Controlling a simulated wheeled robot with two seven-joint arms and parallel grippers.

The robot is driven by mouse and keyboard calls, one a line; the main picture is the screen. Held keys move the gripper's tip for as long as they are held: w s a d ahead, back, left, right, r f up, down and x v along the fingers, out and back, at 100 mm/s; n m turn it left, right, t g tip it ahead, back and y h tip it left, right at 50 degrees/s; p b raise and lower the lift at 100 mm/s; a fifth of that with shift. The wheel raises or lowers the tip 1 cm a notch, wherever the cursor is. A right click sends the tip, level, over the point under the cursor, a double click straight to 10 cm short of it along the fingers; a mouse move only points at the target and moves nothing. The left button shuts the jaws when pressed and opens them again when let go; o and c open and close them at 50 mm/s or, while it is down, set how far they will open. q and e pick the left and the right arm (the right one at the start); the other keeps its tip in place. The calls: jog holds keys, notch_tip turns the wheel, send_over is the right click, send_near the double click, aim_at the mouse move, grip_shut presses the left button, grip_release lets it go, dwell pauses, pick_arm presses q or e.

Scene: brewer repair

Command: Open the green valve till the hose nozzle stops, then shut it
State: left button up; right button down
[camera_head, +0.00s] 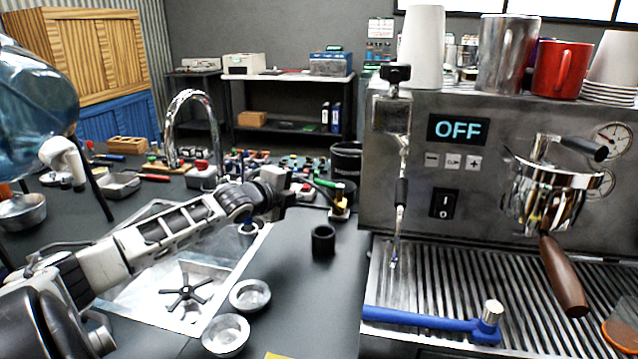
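A small valve with a green lever (325,183) stands on the counter left of the coffee machine, with a brass-coloured body (340,208) below the lever. My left arm comes in from the left and reaches over the sink. My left gripper (296,190) is just left of the green lever, close to it. I cannot tell whether it touches the lever, nor whether its fingers are open or shut. I cannot make out a hose nozzle for certain. My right gripper is not in view.
The coffee machine (395,170), its display reading OFF, fills the right side. A blue-handled tool (425,320) lies on its drip tray. A black cup (323,241) and two metal bowls (249,295) (226,334) stand on the counter. A chrome tap (170,125) rises behind my arm.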

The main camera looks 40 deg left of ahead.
aim_at(318, 182)
pick_arm(q)
jog(key=shift+b+x, duration=0.3)
jog(key=shift+x, duration=4.25)
jog(key=shift+d+r, duration=0.1)
jog(key=shift+c, duration=0.2)
grip_shut()
